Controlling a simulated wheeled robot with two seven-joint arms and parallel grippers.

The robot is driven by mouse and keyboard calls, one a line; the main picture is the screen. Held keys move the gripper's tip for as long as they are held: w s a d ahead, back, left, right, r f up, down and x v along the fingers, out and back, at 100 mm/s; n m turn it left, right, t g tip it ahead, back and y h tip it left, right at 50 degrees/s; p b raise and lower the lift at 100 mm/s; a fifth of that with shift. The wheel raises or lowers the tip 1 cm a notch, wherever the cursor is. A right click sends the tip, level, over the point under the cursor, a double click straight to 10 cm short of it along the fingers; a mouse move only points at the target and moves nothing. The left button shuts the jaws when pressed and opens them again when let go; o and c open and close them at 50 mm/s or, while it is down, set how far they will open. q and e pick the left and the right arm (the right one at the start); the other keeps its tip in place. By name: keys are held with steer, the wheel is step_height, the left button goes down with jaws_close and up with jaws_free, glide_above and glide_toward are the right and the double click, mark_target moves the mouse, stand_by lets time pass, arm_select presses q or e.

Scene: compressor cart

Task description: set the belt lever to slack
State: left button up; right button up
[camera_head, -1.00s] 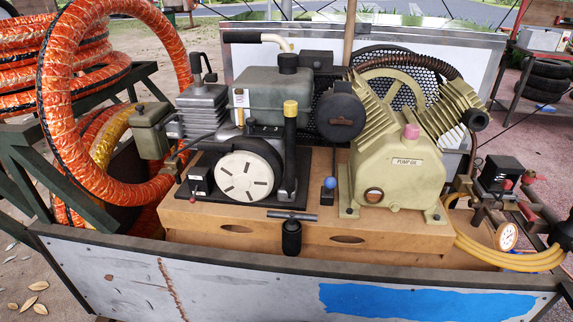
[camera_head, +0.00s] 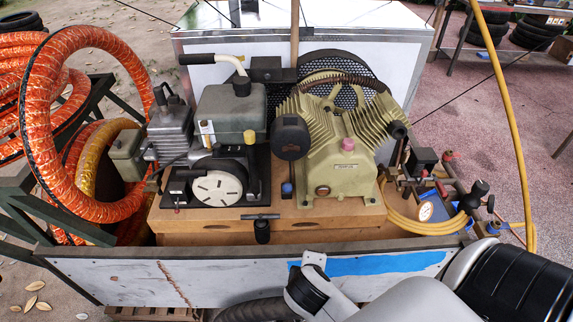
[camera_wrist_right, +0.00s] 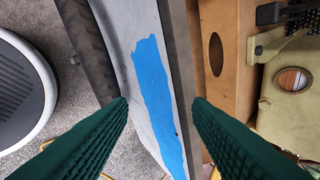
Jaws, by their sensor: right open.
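A short lever with a blue knob (camera_head: 287,188) stands on the wooden deck between the engine and the pump; I cannot tell if it is the belt lever or read its setting. A black T-handle (camera_head: 262,228) sits at the deck's front edge. My right arm reaches in from the lower right in the head view, in front of the cart's panel. In the right wrist view my right gripper (camera_wrist_right: 158,103) is open and empty, its green fingers apart above the panel with blue tape (camera_wrist_right: 158,95). My left gripper is not in view.
The cream pump (camera_head: 345,175) and the engine with its white pulley disc (camera_head: 217,188) crowd the deck. The front panel (camera_head: 130,282) stands as a raised edge before it. An orange hose (camera_head: 75,195) is at left. Gauge (camera_head: 426,211) and yellow hose (camera_head: 500,90) are at right.

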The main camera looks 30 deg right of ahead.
steer(key=w+d+n+t+h, duration=0.1)
steer(key=w+n+h, duration=0.1)
steer(key=w+n, duration=0.15)
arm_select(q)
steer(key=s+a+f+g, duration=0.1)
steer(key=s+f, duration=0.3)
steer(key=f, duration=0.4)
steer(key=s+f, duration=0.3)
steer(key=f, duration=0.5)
arm_select(e)
steer(key=n+t+h, duration=0.6)
steer(key=n, duration=0.8)
glide_toward(287, 189)
steer(key=x, duration=0.2)
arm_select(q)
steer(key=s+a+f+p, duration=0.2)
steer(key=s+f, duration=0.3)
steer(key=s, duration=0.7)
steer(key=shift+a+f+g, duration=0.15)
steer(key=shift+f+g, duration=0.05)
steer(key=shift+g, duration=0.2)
arm_select(e)
steer(key=x, duration=1.1)
steer(key=shift+w+f, duration=0.1)
steer(key=shift+f, duration=0.3)
jaws_close()
